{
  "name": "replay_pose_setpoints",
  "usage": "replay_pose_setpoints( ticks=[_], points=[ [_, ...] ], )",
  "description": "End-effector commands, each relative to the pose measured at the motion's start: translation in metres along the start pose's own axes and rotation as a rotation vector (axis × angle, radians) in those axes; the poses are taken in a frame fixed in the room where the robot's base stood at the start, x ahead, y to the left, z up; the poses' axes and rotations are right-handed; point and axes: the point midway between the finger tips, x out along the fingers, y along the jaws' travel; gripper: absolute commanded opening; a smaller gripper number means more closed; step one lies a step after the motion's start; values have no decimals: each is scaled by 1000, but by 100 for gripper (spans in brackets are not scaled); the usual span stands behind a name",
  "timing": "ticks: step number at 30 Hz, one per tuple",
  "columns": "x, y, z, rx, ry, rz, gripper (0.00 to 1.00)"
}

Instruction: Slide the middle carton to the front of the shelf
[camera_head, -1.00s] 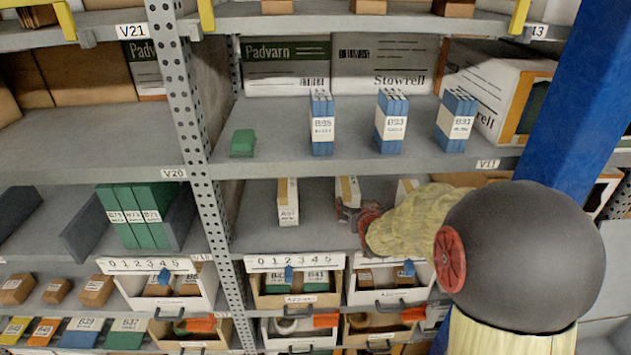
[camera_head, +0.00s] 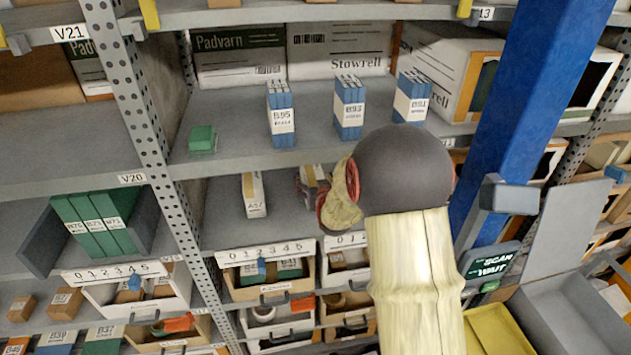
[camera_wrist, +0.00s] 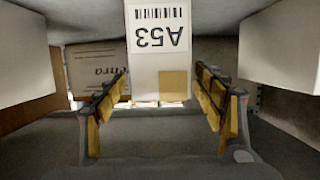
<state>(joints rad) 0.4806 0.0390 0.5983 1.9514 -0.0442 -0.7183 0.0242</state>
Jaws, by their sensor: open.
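The middle carton, a white box labelled A53 (camera_wrist: 158,35) with a tan patch, stands on the shelf; the label appears upside down in the wrist view. In the head view only its upper part (camera_head: 313,173) shows, behind my gripper. My gripper (camera_wrist: 160,88) is open, with one yellow-padded finger on each side of the carton. Small gaps show beside it, and I cannot tell how deep the fingers reach along its sides. In the head view my gripper (camera_head: 312,192) is at the shelf opening in front of it.
A white carton labelled A57 (camera_head: 254,195) stands to the left on the same shelf. Another white carton (camera_wrist: 282,45) flanks the right in the wrist view. The shelf above (camera_head: 240,146) holds blue boxes and a green block. A blue post (camera_head: 520,120) stands right of my arm.

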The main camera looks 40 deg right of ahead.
Motion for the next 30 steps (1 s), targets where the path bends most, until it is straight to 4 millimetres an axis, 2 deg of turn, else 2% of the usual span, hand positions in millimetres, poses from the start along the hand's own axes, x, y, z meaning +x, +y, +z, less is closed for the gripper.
replay_pose_setpoints(
  ticks=[6, 13, 26, 30],
  points=[
    [31, 0, 0, 0, -1, 0, 69],
    [55, 0, 0, 0, -1, 0, 69],
    [62, 0, 0, 0, 0, 0, 69],
    [61, 0, 0, 0, 0, 0, 62]
  ],
)
